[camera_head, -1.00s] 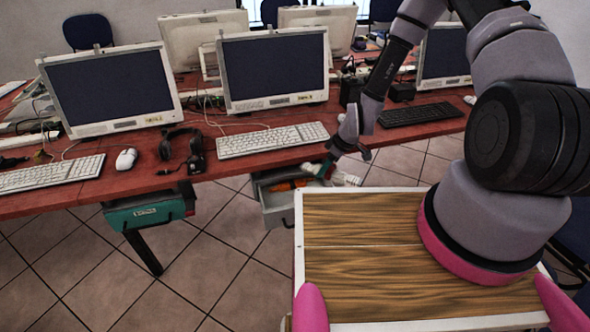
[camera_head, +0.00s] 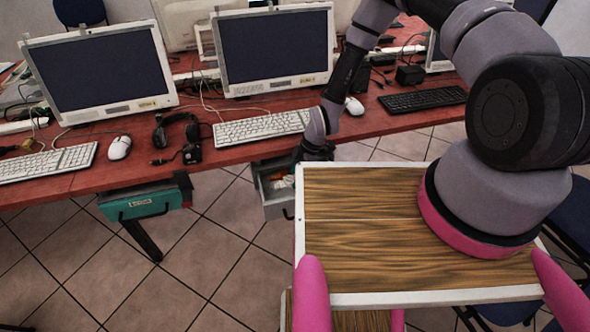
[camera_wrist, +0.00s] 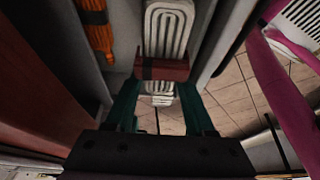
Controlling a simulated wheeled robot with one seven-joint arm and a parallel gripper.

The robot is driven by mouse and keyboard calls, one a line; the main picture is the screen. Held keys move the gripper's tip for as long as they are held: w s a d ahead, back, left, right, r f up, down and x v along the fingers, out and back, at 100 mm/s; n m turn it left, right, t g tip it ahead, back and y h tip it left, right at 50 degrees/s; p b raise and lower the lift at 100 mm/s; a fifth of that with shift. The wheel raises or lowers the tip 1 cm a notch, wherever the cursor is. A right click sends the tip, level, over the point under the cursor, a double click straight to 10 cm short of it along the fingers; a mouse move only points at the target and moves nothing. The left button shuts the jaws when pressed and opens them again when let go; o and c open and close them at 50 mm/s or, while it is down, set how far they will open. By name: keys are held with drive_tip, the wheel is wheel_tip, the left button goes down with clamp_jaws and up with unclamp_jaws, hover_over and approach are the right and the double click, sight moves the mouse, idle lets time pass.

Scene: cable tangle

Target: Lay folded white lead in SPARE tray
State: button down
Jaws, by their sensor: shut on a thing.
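The folded white lead (camera_wrist: 168,28) shows in the wrist view as parallel white loops with a brown-red band across it. My gripper (camera_wrist: 160,78) is shut on it at the band, with a teal finger on each side. An open grey drawer-like tray (camera_head: 277,210) under the desk shows in the head view, with something orange and white in it. In the wrist view an orange cable bundle (camera_wrist: 95,28) lies left of the lead, beside a grey wall. My wrist hides part of the tray. I see no readable SPARE label, and cannot tell whether the lead touches the tray floor.
A teal drawer (camera_head: 147,202) with a small label hangs under the desk to the left. The red desk (camera_head: 225,152) edge is close to my wrist, with a keyboard (camera_head: 262,127) and headset above. Tiled floor is open below.

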drive_tip(key=shift+f, duration=3.45)
drive_tip(key=shift+f, duration=0.45)
